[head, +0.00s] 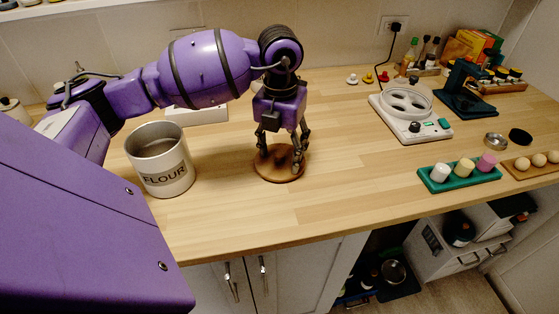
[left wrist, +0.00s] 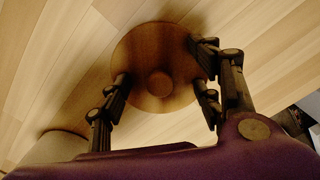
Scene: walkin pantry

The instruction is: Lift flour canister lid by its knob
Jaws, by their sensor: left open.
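The flour canister (head: 163,176), a grey metal cylinder labelled FLOUR, stands upright and open-topped on the counter at the left. Its round brown wooden lid (head: 267,172) lies flat on the counter to the right of the canister. The lid also shows in the left wrist view (left wrist: 143,50), with its round knob (left wrist: 159,83) facing up. My left gripper (head: 282,165) points down over the lid. In the left wrist view its fingers (left wrist: 160,95) are apart, on either side of the knob, with clear space around it. In the head view the fingers hide the knob. My right gripper is out of view.
A white appliance (head: 411,112) stands at the right, with a green tray (head: 459,181) of cups in front of it and a wooden egg holder (head: 533,170) beside that. The counter between the lid and the appliance is clear. Its front edge runs below the canister.

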